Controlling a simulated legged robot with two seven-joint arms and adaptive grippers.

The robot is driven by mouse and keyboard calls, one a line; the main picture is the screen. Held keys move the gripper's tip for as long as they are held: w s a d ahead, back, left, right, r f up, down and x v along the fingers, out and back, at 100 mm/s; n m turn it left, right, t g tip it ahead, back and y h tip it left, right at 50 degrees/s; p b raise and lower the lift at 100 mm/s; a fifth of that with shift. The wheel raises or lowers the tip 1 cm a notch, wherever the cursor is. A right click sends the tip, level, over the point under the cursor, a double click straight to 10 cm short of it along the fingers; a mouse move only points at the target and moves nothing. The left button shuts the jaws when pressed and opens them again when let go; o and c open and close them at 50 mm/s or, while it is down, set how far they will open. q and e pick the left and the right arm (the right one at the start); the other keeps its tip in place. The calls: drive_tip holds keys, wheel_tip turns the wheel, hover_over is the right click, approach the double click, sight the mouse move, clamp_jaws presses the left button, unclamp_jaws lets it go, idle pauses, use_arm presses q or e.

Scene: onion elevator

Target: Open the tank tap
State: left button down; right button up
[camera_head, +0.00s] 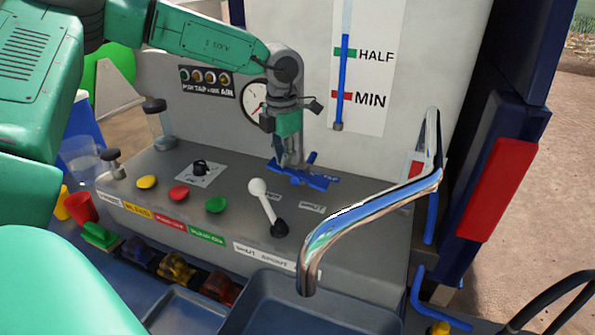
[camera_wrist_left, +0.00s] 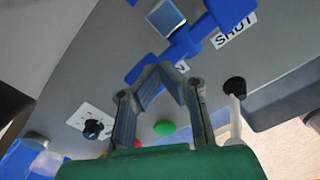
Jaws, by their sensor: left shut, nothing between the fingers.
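The tank tap is a blue handle (camera_head: 318,180) with several arms, on the grey panel top under my left gripper. It also shows in the left wrist view (camera_wrist_left: 183,46), beside a white label reading SHUT (camera_wrist_left: 235,30). My left gripper (camera_head: 287,163) points down over the handle's left part. Its fingers are shut with nothing between them, and they also show in the wrist view (camera_wrist_left: 158,72). They overlap the handle's edge in both views; I cannot tell whether they touch it. The gripper hides part of the handle. My right gripper is not in view.
A white-knobbed lever (camera_head: 265,201) and yellow (camera_head: 147,182), red (camera_head: 178,193) and green (camera_head: 216,204) buttons stand on the panel. A chrome spout (camera_head: 370,208) arches over the right side. A gauge board (camera_head: 365,65) with HALF and MIN marks rises behind.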

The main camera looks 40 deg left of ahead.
use_arm(q)
drive_tip(key=shift+f, duration=0.75)
idle(0.3)
wheel_tip(320, 180, up, 7)
drive_tip(key=p, duration=0.7)
drive_tip(key=shift+r+p, duration=0.1)
drive_tip(key=shift+p, duration=0.25)
idle(0.3)
